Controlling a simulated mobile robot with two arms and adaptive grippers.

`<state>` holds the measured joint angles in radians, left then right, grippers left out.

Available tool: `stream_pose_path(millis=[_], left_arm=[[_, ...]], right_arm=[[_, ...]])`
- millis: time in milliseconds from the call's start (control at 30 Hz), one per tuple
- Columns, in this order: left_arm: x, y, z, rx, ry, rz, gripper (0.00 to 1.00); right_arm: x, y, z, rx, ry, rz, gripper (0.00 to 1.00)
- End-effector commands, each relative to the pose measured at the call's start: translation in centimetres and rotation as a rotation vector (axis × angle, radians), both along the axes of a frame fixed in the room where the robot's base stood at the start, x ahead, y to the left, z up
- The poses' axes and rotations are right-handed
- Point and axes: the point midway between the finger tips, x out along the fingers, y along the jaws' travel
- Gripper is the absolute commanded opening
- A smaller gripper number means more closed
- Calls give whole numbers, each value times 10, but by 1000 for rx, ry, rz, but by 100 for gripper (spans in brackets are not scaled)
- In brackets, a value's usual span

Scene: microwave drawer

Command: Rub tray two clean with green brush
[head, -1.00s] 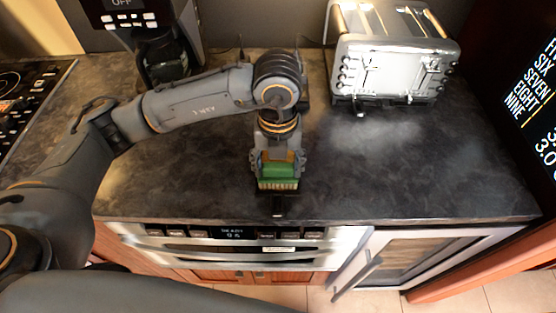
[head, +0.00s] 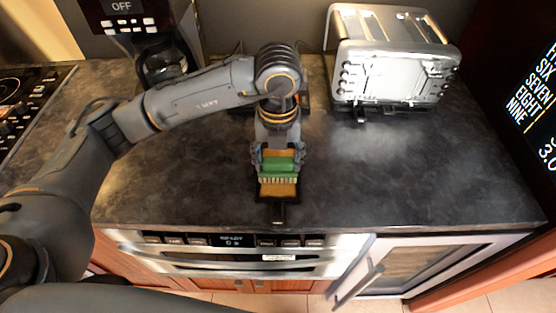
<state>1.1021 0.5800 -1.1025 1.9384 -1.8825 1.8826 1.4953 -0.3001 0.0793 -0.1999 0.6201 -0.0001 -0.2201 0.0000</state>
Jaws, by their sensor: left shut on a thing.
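My left gripper (head: 278,155) is shut on the green brush (head: 279,165), near the middle of the head view. The brush's pale bristles point down toward a small dark-rimmed tray (head: 278,190) with an orange-brown inner surface. The bristles seem to be on or just over the tray; exact contact is hard to tell. The tray lies on the dark counter, its short black handle (head: 278,212) pointing to the front edge. My gripper and arm hide the tray's far part. No number shows on it. My right gripper is not in view.
A silver toaster (head: 392,65) stands at the back right and a coffee maker (head: 150,40) at the back left. A dark object (head: 304,100) is partly hidden behind my arm. The counter (head: 400,180) is clear to the right. A microwave drawer (head: 230,255) is below the front edge.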

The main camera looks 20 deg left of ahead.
Motion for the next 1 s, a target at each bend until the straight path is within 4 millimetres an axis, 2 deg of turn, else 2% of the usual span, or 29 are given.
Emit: stream_pose_path(millis=[400,833,1000], left_arm=[[25,7,-3,0,-1,2,23],[29,8,-3,1,0,1,23],[38,11,-4,1,0,3,23]], right_arm=[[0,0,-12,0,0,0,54],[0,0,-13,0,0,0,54],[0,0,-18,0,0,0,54]])
